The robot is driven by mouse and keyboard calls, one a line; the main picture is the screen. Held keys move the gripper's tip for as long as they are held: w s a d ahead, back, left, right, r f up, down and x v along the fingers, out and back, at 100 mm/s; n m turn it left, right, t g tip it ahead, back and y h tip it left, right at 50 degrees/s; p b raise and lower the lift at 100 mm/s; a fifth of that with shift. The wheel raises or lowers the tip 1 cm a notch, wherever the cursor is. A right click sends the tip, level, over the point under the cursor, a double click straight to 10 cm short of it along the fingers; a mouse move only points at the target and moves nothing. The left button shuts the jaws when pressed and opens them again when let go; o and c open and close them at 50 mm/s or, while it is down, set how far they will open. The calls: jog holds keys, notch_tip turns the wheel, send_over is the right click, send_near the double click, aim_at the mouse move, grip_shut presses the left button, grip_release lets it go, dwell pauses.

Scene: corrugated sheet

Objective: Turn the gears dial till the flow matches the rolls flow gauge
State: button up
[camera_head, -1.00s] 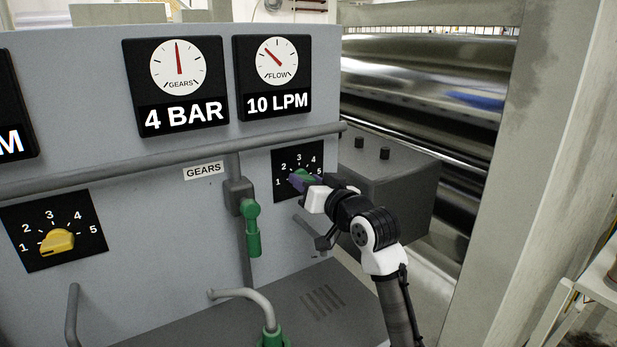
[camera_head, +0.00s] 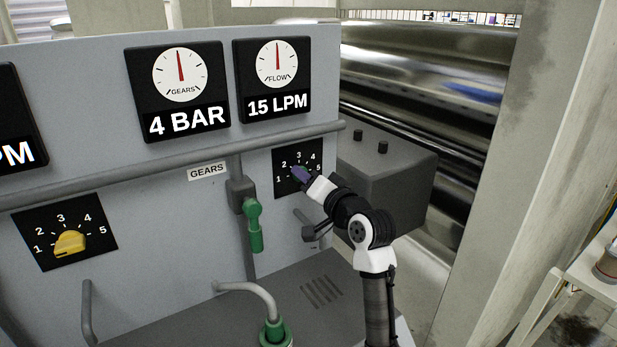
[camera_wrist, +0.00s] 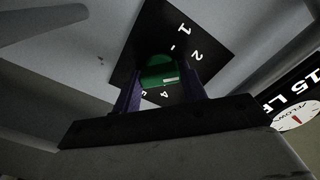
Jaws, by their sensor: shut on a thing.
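The gears dial is a green knob (camera_wrist: 158,75) on a black plate numbered 1 to 5 (camera_head: 309,158), on the right of the grey panel. My gripper (camera_head: 301,174) is at the dial, and in the wrist view its two purple fingers (camera_wrist: 158,92) are shut on either side of the knob. In the head view the fingers hide most of the knob. The flow gauge (camera_head: 277,65) above the dial reads 15 LPM, its red needle straight up. The gears pressure gauge (camera_head: 180,75) reads 4 BAR. The rolls flow gauge (camera_head: 18,125) is probably the one cut off at the left edge; only "PM" shows.
A yellow dial (camera_head: 70,243) sits lower left on the panel. A green-handled valve (camera_head: 253,225) hangs just left of my arm. A horizontal grey pipe (camera_head: 160,160) crosses above the dials. A grey box (camera_head: 390,180) stands close on the right, before shiny rollers.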

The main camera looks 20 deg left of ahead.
jog(key=o, duration=1)
jog(key=b+v, duration=0.4)
jog(key=v, duration=1)
jog(key=shift+a, duration=0.1)
